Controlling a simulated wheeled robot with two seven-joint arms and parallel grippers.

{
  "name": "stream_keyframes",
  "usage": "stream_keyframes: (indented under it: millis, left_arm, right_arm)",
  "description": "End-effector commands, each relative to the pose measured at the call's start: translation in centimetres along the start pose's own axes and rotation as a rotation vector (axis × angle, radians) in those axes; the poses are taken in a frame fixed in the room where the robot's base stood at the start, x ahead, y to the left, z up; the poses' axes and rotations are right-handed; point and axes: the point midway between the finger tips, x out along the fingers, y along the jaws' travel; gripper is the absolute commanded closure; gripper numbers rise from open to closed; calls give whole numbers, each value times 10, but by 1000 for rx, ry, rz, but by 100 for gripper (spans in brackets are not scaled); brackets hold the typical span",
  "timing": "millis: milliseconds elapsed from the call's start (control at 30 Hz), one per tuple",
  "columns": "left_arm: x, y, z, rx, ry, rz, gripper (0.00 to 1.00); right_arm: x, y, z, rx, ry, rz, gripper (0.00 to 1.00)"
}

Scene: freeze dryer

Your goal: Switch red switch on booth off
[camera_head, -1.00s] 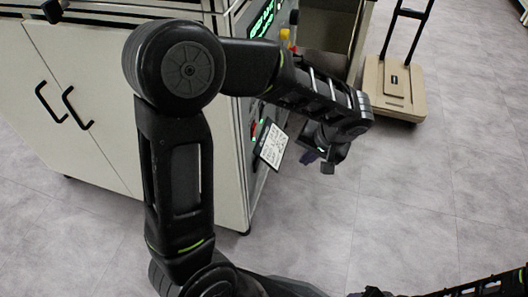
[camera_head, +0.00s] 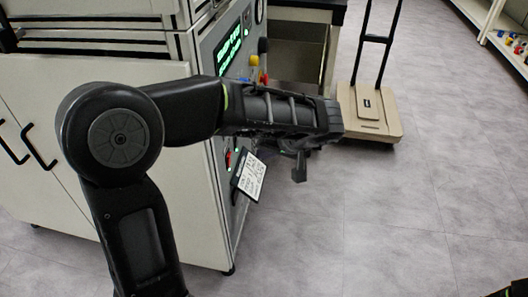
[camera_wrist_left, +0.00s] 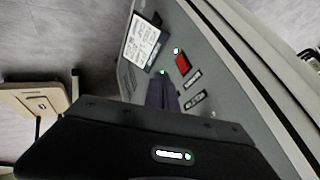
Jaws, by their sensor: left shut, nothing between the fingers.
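The booth (camera_head: 225,215) is a pale cabinet with a grey control panel on its side. The red switch (camera_head: 228,158) sits low on the panel beside a tilted white label card; in the left wrist view the red switch (camera_wrist_left: 183,64) shows clearly. My left gripper (camera_head: 299,168) is in front of the panel, to the right of the switch and card. In the left wrist view its dark fingers (camera_wrist_left: 161,94) are together and empty, pointing toward the panel near the switch. I cannot tell whether they touch anything.
The white label card (camera_head: 249,177) juts out by the switch. Above it are a yellow knob (camera_head: 254,60) and a green lit display (camera_head: 230,50). A beige platform cart (camera_head: 370,112) stands behind on the right.

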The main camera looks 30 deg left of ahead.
Motion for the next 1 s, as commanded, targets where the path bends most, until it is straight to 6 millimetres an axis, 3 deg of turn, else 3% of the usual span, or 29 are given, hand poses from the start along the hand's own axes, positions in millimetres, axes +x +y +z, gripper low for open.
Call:
stream_keyframes:
  millis: [367,600,1000]
  left_arm:
    - [78,1,2,1,-3,-2,100]
    - [86,-31,-1,-2,0,-1,100]
    - [88,-37,-2,1,0,0,100]
  right_arm:
    - [27,8,-2,1,12,0,64]
    - [31,9,-3,2,15,0,64]
    - [31,9,-3,2,16,0,64]
